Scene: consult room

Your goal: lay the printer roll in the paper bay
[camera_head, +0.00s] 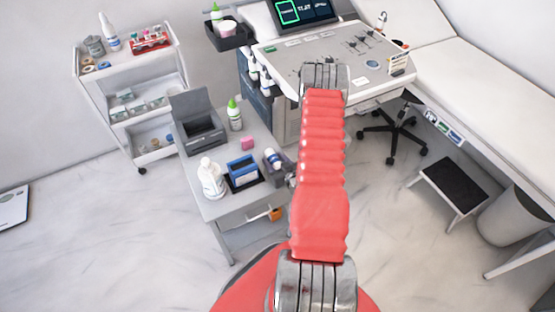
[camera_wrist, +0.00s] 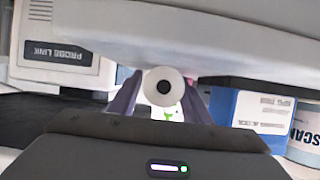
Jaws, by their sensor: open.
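The printer roll (camera_wrist: 163,76) is a white disc with a dark core, seen end-on in the wrist view. My gripper (camera_wrist: 161,98) is open, with one purple-grey finger to the left of the roll and one to the right. I cannot tell whether either finger touches it. In the head view my red arm hides most of the gripper, and I cannot make out the roll there. A dark grey box with a raised lid (camera_head: 203,138) stands on the small table; it looks like the paper bay, but I cannot be sure.
A console (camera_head: 340,58) stands behind. In the wrist view a pale slab (camera_wrist: 220,38) overhangs the roll.

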